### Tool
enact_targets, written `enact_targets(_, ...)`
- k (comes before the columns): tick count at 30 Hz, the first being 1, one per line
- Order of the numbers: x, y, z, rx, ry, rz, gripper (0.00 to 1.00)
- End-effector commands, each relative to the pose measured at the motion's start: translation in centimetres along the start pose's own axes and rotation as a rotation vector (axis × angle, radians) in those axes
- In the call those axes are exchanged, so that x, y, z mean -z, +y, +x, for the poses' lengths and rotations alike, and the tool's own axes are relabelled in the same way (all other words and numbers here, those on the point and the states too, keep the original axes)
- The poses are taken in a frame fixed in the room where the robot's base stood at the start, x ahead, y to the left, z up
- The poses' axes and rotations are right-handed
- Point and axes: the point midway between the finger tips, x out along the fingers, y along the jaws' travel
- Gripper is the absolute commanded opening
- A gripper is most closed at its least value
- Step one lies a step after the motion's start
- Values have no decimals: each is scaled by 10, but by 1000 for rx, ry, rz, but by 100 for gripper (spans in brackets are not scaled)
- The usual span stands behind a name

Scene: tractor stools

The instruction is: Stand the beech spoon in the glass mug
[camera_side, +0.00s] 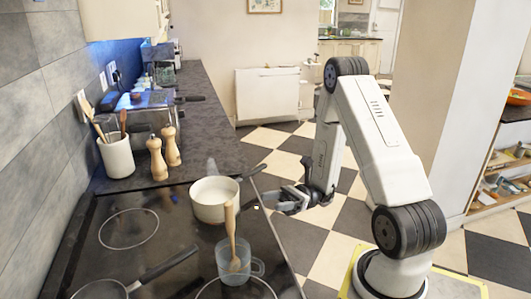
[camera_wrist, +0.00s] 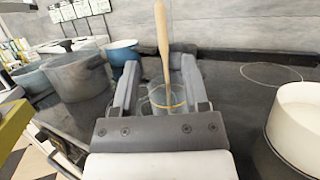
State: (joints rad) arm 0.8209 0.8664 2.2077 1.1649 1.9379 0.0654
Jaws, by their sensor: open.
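The beech spoon (camera_side: 231,228) stands nearly upright in the glass mug (camera_side: 222,264) on the dark hob, its head visible low inside the clear glass and its handle rising well above the rim. In the wrist view the spoon (camera_wrist: 162,35) leans slightly, with the mug (camera_wrist: 167,97) behind my gripper's body. My gripper (camera_wrist: 160,72) is open, and the spoon's handle shows in the gap between its fingers, touching neither as far as I can see. In the side view my gripper (camera_side: 268,205) is right of the spoon, beside the white pot.
A white pot (camera_side: 213,203) stands on the hob just behind the spoon. A frying pan (camera_side: 105,290) lies at front left. A utensil crock (camera_side: 117,157) and two wooden mills (camera_side: 163,155) stand farther back.

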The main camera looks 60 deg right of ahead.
Motion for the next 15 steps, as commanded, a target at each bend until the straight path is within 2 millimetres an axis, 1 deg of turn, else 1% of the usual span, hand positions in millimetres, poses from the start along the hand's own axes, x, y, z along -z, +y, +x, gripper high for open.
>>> enact_targets(11,0,0,0,-1,1,0,58)
enact_targets(15,2,3,5,-28,25,2,58)
